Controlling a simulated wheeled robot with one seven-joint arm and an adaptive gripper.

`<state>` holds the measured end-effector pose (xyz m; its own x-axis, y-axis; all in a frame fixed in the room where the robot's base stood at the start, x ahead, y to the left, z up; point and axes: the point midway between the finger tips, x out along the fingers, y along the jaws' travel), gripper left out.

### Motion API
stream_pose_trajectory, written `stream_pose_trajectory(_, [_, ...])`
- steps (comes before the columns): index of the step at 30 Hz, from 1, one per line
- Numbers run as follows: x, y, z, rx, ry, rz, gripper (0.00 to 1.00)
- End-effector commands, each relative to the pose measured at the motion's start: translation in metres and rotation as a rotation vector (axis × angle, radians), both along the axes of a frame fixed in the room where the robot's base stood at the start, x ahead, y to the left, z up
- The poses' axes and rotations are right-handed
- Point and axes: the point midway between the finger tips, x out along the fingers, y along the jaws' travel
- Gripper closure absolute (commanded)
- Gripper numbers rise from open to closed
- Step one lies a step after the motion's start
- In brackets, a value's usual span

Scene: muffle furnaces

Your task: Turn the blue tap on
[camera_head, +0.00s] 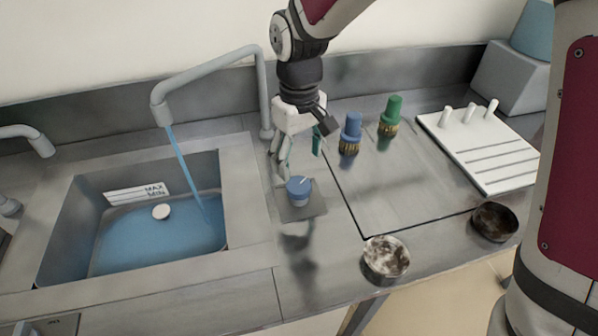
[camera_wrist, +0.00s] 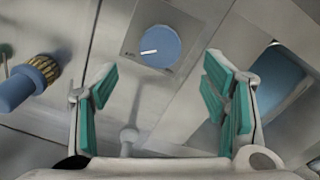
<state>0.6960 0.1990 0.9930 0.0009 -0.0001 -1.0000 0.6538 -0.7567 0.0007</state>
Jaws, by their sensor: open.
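The blue tap (camera_head: 299,190) is a round blue knob with a white pointer mark, on a square grey plate beside the sink. In the wrist view the knob (camera_wrist: 161,46) lies beyond and between my fingertips, its white mark toward the left. My gripper (camera_head: 283,170) is open and empty, pointing down near the knob, and its green pads show in the wrist view (camera_wrist: 160,68). Blue water (camera_head: 185,170) runs from the grey spout (camera_head: 160,112) into the sink (camera_head: 240,220). Whether the fingers touch the knob I cannot tell.
A white rack (camera_head: 485,150) is at the right. Two round dishes, one pale (camera_head: 385,259) and one dark (camera_head: 495,221), sit near the front edge. The panel's middle is clear.

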Motion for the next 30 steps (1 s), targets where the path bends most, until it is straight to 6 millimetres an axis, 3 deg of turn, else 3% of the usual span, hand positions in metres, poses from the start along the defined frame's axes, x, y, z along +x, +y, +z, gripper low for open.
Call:
stream_pose_trajectory(7, [0.001,0.000,0.036,0.002,-0.002,-0.002,0.33])
stream_pose_trajectory(25, [0.000,0.000,0.044,0.001,-0.001,-0.002,0.33])
stream_pose_trajectory(30, [-0.008,-0.019,0.063,-0.001,-0.030,-0.045,0.33])
